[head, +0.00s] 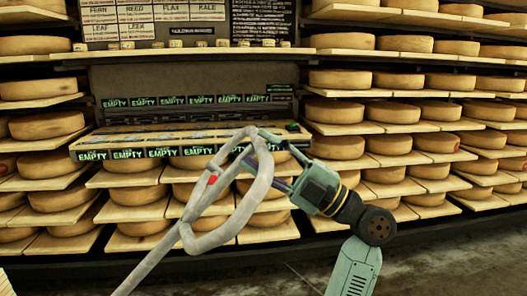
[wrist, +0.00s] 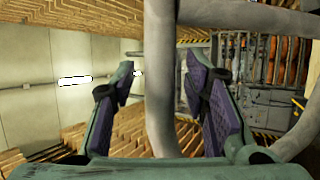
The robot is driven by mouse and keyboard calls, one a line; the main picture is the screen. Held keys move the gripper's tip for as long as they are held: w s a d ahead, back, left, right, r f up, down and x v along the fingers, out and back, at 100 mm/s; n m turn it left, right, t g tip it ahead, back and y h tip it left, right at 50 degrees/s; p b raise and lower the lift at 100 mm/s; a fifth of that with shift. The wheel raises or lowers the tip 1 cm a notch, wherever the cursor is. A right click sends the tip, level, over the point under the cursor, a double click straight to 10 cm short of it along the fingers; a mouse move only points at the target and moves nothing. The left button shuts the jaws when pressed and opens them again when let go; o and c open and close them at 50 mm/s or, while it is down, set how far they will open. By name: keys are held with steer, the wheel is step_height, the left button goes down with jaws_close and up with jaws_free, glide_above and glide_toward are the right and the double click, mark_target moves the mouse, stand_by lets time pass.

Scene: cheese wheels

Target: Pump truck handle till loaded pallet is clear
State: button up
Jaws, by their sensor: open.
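The pump truck handle (head: 150,262) is a grey tubular loop on a slanting shaft, with a small red lever (head: 212,180) inside the loop. My gripper (head: 258,150) is at the loop's upper right side, reaching in from the right. In the wrist view, one tube of the handle (wrist: 160,110) runs upright between the two purple-padded fingers of my gripper (wrist: 158,82). The fingers are open, with a gap showing on each side of the tube. The truck's body, its forks and the loaded pallet are not in view.
Shelves of cheese wheels (head: 340,112) fill the wall behind the handle. A ledge with several boxes marked EMPTY (head: 127,154) is at the centre left. Dark floor (head: 455,250) is clear at the lower right. A rack (wrist: 262,60) stands at the right of the wrist view.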

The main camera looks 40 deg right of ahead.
steer(key=shift+c, duration=0.3)
jaws_close()
stand_by(0.6)
